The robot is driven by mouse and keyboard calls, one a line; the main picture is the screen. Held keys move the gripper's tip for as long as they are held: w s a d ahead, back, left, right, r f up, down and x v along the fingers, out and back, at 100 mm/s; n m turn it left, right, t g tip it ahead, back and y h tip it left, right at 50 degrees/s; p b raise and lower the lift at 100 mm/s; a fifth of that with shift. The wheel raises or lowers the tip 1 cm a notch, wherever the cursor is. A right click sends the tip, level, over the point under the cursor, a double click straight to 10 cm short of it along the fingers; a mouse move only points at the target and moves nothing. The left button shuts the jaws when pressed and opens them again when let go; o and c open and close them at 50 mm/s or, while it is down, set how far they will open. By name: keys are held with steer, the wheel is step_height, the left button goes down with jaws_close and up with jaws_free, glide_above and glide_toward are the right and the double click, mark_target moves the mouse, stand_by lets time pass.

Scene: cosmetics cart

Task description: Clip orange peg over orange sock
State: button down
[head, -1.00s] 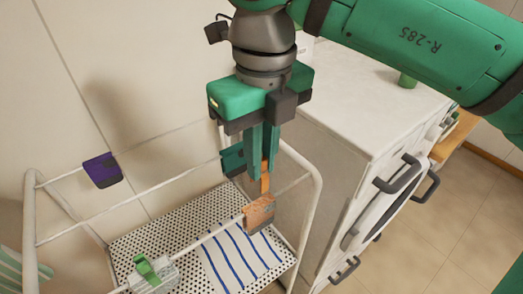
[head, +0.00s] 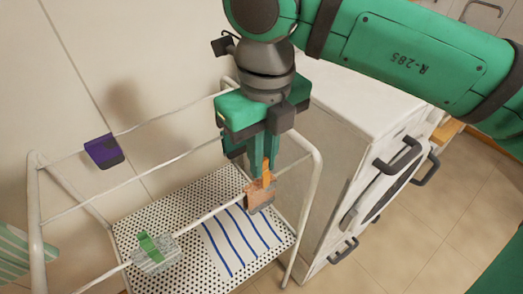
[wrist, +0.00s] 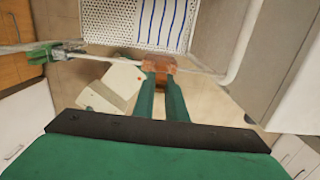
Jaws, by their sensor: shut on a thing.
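The orange sock (head: 257,198) hangs over the front wire of a white drying rack (head: 36,205). It also shows in the wrist view (wrist: 158,63), just beyond the fingertips. My gripper (head: 266,172), with long green fingers, is above the sock and pointing down. It is shut on the orange peg (head: 266,170), whose lower end meets the sock's upper edge in the head view. I cannot tell whether the peg's legs straddle the sock and wire. In the wrist view the fingers (wrist: 162,78) hide most of the peg.
A grey sock (head: 158,258) with a green peg (head: 150,245) hangs on the same wire to the left. A purple sock (head: 103,152) hangs on the back wire. A striped cloth (head: 240,240) lies on the perforated shelf below. A white appliance (head: 330,150) stands close on the right.

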steer(key=shift+a+f, duration=0.15)
steer(key=shift+f, duration=1.65)
steer(key=c, duration=1.7)
jaws_free()
step_height(320, 180, up, 11)
steer(key=shift+s+f, duration=0.1)
steer(key=shift+f, duration=0.05)
